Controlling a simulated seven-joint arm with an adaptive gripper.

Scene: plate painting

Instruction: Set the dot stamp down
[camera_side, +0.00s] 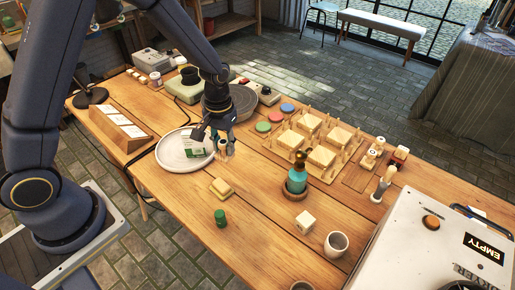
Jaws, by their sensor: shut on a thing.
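My gripper (215,139) hangs low over the right edge of the white plate (170,162), pointing down. It is shut on a small, pale-handled piece (224,150), apparently the dot stamp. The fingers hide much of it, and I cannot tell whether its lower end touches anything. The round plate lies flat on the wooden table and carries a green mark and a greyish patch, partly behind my gripper. Other small wooden stamps (372,157) stand on a wooden holder (357,181) at the right.
A white dryer (420,250) fills the right corner.

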